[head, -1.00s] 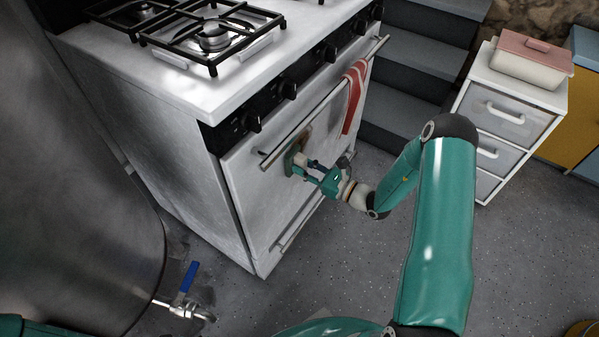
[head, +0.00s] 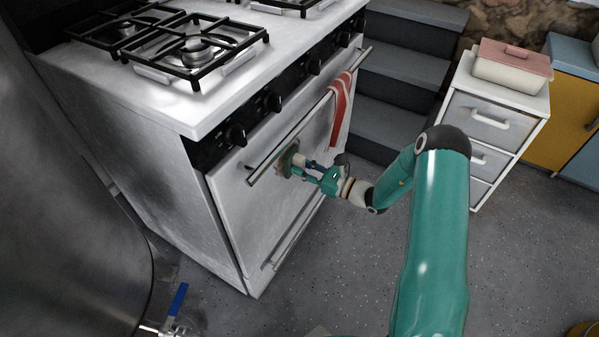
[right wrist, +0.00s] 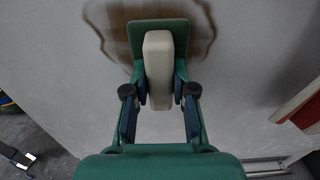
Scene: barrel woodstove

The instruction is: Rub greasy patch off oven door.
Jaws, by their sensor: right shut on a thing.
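The oven door (head: 225,187) is the pale front of the stove, with a bar handle (head: 310,121) across its top. My right gripper (head: 299,166) is shut on a scrubber (right wrist: 158,70), a cream block handle with a green pad (right wrist: 143,33). The pad faces the door just below the bar, near its left end; whether it touches cannot be told. In the right wrist view a brown greasy patch (right wrist: 108,42) shows around the pad on both sides; the pad hides its middle. My left gripper is out of view.
A red-and-white towel (head: 340,105) hangs over the bar, right of my gripper. Grey steps (head: 400,72) and a white drawer unit (head: 489,130) stand to the right. A metal tank with a blue-levered tap (head: 178,299) is at left. The floor in front is open.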

